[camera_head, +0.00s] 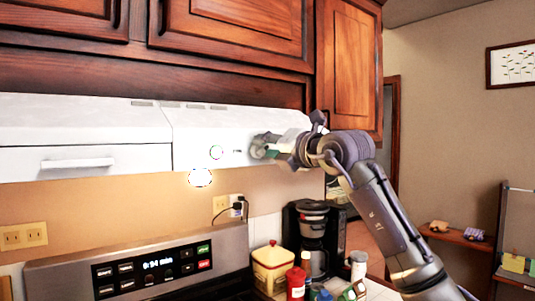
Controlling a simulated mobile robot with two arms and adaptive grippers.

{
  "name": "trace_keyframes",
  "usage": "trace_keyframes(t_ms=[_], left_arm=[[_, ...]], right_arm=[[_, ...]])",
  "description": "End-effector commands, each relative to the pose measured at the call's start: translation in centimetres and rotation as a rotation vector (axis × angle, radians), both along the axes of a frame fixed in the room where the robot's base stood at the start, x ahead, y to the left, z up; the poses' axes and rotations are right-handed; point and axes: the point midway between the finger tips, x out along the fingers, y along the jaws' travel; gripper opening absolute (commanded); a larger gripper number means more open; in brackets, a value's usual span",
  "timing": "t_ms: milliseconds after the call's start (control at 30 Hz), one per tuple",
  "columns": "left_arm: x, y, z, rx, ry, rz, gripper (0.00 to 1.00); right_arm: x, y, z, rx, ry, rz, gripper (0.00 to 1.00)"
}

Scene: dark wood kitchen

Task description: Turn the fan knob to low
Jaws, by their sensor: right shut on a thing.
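The white range hood (200,125) hangs under the wood cabinets. One round knob (217,152) with a thin coloured ring shows free on its front face. My right gripper (262,148) is at the right part of that face, shut on the fan knob there. The gripper's fingers mostly hide that knob, so its setting cannot be read. A small dark marking sits on the hood between the free knob and the gripper. My left gripper is not in view.
Dark wood cabinets (232,25) are close above the hood. Below are the stove's control panel (150,272), a coffee maker (312,240), a cream canister (272,266) and a red bottle (296,283). The space in front of the hood's left part is clear.

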Motion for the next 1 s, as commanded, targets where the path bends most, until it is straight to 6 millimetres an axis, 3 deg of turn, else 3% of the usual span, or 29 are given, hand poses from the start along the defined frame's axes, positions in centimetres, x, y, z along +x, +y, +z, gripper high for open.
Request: trace_keyframes(t_ms=[533,567,667,700,1000], left_arm=[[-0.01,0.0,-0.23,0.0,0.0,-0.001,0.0],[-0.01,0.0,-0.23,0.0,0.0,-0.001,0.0],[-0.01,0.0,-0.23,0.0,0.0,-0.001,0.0],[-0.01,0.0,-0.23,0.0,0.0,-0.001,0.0],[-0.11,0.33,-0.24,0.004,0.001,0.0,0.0]], right_arm=[[0.03,-0.08,0.02,0.021,0.014,-0.002,0.0],[0.03,-0.08,0.02,0.021,0.014,-0.002,0.38],[0.03,-0.08,0.02,0.021,0.014,-0.001,0.55],[0.03,-0.08,0.02,0.021,0.014,-0.001,0.59],[-0.03,-0.12,0.0,0.021,0.014,-0.001,0.59]])
